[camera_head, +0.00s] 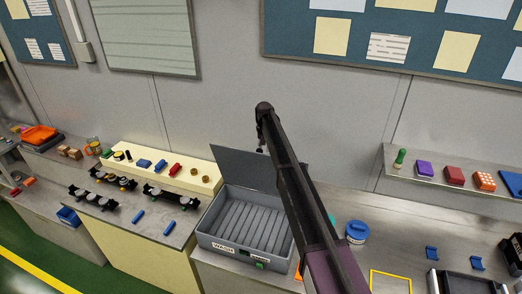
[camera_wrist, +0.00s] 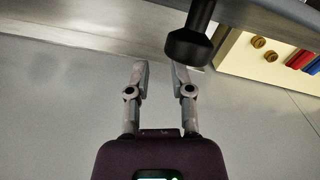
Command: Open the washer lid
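The grey washer (camera_head: 245,246) is a box marked WASH on the bench in the head view. Its dark grey lid (camera_head: 238,168) stands raised at the back, and the ribbed inside shows. My gripper (camera_head: 261,148) is small in the head view, near the lid's upper edge and partly hidden by my arm. In the wrist view my gripper (camera_wrist: 160,70) has its two fingers apart with nothing between them. A dark knob-like piece on a stem (camera_wrist: 188,45) is just beyond the right fingertip; I cannot tell whether they touch.
A cream raised ledge (camera_head: 150,158) with small parts stands left of the washer; it also shows in the wrist view (camera_wrist: 240,56). A blue-lidded tub (camera_head: 357,232) is to the right. A wall shelf (camera_head: 440,178) holds coloured items. My arm crosses the washer's right side.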

